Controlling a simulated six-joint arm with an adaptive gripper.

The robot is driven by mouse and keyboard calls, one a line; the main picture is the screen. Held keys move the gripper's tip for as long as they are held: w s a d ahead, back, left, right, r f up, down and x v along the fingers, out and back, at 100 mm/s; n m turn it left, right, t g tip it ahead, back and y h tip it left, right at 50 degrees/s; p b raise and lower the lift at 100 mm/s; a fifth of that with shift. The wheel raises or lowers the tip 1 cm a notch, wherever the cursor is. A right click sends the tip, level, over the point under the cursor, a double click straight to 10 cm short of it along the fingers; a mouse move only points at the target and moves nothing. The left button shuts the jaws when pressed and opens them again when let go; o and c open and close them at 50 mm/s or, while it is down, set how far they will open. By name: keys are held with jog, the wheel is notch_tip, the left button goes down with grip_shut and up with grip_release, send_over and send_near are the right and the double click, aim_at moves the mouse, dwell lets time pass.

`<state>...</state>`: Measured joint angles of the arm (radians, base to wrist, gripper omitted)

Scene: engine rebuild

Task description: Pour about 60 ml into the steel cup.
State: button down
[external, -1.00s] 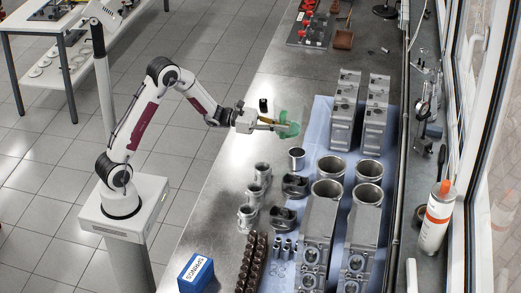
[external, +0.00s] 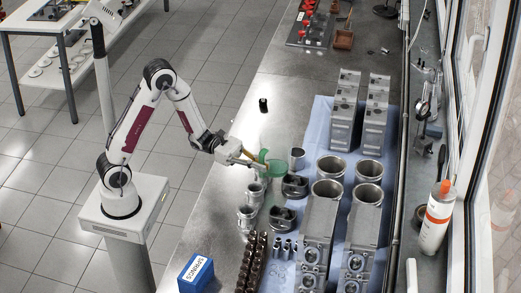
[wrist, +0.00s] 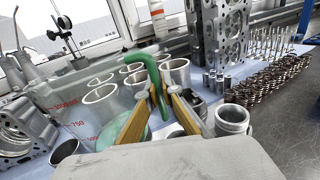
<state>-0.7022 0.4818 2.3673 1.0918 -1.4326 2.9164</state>
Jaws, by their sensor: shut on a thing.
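A clear measuring jug (wrist: 62,92) with red volume marks and a green handle (wrist: 157,72) fills much of the left and middle of the wrist view. My gripper (wrist: 160,92) is shut on the handle. The jug's liquid level and exact tilt are unclear.
Engine blocks with large cylinders (external: 330,167) fill the blue mat to the right. The bench (external: 258,75) beyond is mostly clear, with a small black item (external: 263,105).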

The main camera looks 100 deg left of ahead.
aim_at(265, 149)
jog(key=shift+s+d+r, duration=0.1)
jog(key=shift+s+d, duration=0.35)
jog(key=shift+d, duration=0.05)
jog(key=shift+a+r, duration=0.1)
jog(key=shift+w+a+r+n+h, duration=0.1)
jog(key=shift+a+r+n+h, duration=0.15)
jog(key=shift+r, duration=0.25)
jog(key=shift+w+a+r+n+h, duration=0.1)
jog(key=shift+r+n, duration=0.25)
jog(key=shift+r, duration=0.1)
jog(key=shift+w+a+r+n, duration=0.25)
jog(key=shift+a+r+n, duration=0.4)
jog(key=shift+r+n, duration=0.35)
jog(key=shift+w+a+r+n, duration=0.35)
jog(key=shift+a+r+n, duration=0.4)
jog(key=shift+a+n, duration=0.15)
jog(key=shift+w+a+r+n, duration=0.3)
jog(key=shift+w+a+n, duration=0.15)
jog(key=shift+a+n, duration=0.8)
jog(key=shift+w+a+r+n, duration=0.3)
jog(key=shift+w+a+n, duration=0.2)
jog(key=shift+a+n, duration=0.75)
jog(key=shift+w+a+r+n, duration=0.4)
jog(key=shift+a+n, duration=0.55)
jog(key=shift+n, duration=0.55)
